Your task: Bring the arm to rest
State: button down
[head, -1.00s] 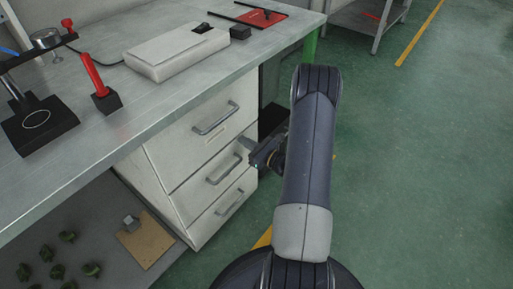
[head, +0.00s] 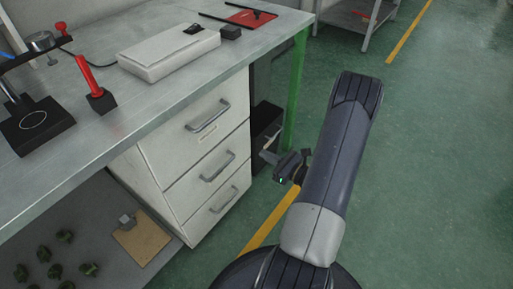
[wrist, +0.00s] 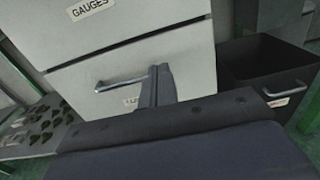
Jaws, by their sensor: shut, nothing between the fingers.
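My arm reaches out over the floor to the right of the bench.
The metal bench (head: 120,110) carries a white box (head: 168,52), a red-handled tool (head: 92,82) and a black stand (head: 36,124). A dark bin (wrist: 262,75) stands beside the cabinet. Green floor (head: 430,170) is open on the right.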

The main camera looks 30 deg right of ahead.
jog(key=shift+s+d, duration=0.2)
jog(key=shift+s, duration=0.5)
